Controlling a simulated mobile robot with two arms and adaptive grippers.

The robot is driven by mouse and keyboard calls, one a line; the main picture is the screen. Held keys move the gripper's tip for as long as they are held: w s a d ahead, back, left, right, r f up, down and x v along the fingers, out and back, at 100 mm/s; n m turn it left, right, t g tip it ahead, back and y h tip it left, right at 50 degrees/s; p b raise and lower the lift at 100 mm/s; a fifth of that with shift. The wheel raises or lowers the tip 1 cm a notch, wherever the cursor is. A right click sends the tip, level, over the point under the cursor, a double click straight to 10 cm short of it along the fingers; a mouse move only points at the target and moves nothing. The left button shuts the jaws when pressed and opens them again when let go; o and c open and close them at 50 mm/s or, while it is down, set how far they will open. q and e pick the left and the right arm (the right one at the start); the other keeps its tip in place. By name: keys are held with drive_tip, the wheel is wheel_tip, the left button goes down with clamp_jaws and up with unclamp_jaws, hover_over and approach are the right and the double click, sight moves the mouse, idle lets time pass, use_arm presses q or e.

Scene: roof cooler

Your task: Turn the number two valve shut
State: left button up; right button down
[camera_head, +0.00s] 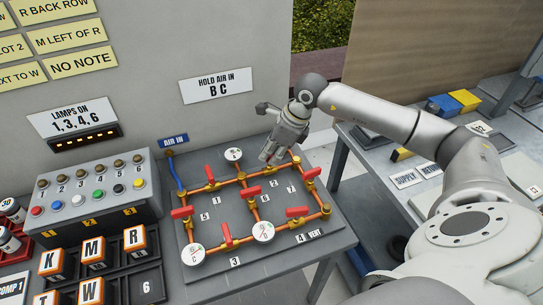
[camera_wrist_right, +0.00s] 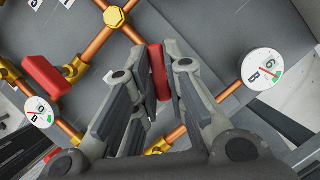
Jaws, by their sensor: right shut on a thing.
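The valve panel (camera_head: 318,238) is a grey board with copper pipes, brass fittings and red lever handles. The printed number 2 (camera_head: 273,183) sits just below my right gripper (camera_head: 268,160), which points down at the upper right pipe. In the right wrist view, a red handle (camera_wrist_right: 158,72) lies between the two fingers of my right gripper (camera_wrist_right: 163,55), which are closed on it. In the head view the gripper hides this handle. I cannot tell the handle's exact angle to its pipe. My left gripper is in neither view.
Other red handles stand close by, such as the one near 7 (camera_head: 311,174) and the middle one (camera_head: 250,193). A round gauge (camera_head: 233,154) is left of the gripper. The lamp switch box (camera_head: 97,195) stands left. A second bench (camera_head: 372,165) is at the right.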

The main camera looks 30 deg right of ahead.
drive_tip(key=m+h+b, duration=0.1)
drive_tip(key=m+b, duration=0.1)
drive_tip(key=m, duration=0.1)
drive_tip(key=m+t+h+b, duration=0.1)
drive_tip(key=m+b, duration=0.1)
drive_tip(key=m, duration=0.1)
drive_tip(key=shift+a+f+b, duration=0.15)
drive_tip(key=shift+a+b, duration=0.05)
drive_tip(key=shift+b, duration=0.2)
drive_tip(key=shift+r+m+h+b, duration=0.1)
drive_tip(key=shift+m+h+b, duration=0.4)
drive_tip(key=shift+m, duration=0.55)
drive_tip(key=shift+r+m+h+b, duration=0.1)
drive_tip(key=shift+m+h+b, duration=0.2)
drive_tip(key=shift+m+b, duration=0.55)
drive_tip(key=shift+m, duration=0.4)
drive_tip(key=c, duration=1.5)
unclamp_jaws()
drive_tip(key=shift+s, duration=0.1)
drive_tip(key=v, duration=1.2)
drive_tip(key=shift+s+a, duration=0.1)
